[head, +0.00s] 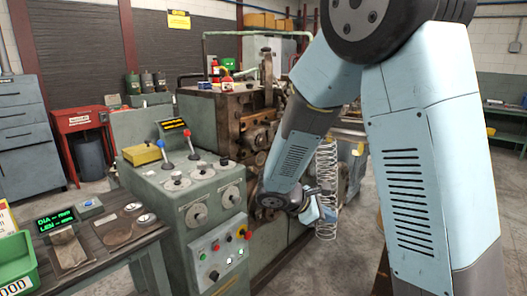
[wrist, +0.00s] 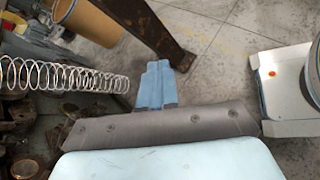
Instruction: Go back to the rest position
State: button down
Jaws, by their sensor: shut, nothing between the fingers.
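My gripper (head: 316,212) is low in front of the coiling machine in the head view, with my arm reaching down to it from the upper right. In the wrist view its blue fingers (wrist: 156,82) are together with nothing between them. In the wrist view the spring (wrist: 62,76) lies to the left of the fingers. I cannot tell whether they touch.
The green coiling machine (head: 209,130) with its control box (head: 180,185) stands left of my arm. A bench with scales (head: 118,225) and a green bin (head: 18,268) is at the lower left. A brown post (wrist: 158,32) and a white tray (wrist: 285,85) show in the wrist view, with bare floor between.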

jog(key=s+d+r+m+t+y, duration=0.1)
jog(key=s+d+r+m+y, duration=0.1)
jog(key=s+r+m+y, duration=0.3)
jog(key=s+d+r+m+t+y, duration=0.1)
jog(key=s+d+r+m+y, duration=0.2)
jog(key=s+r+m, duration=0.8)
jog(key=s+r+y, duration=0.1)
jog(key=s+y, duration=0.1)
jog(key=s, duration=0.3)
jog(key=shift+d+r+m, duration=0.15)
jog(key=shift+r+m, duration=0.05)
jog(key=shift+m, duration=0.2)
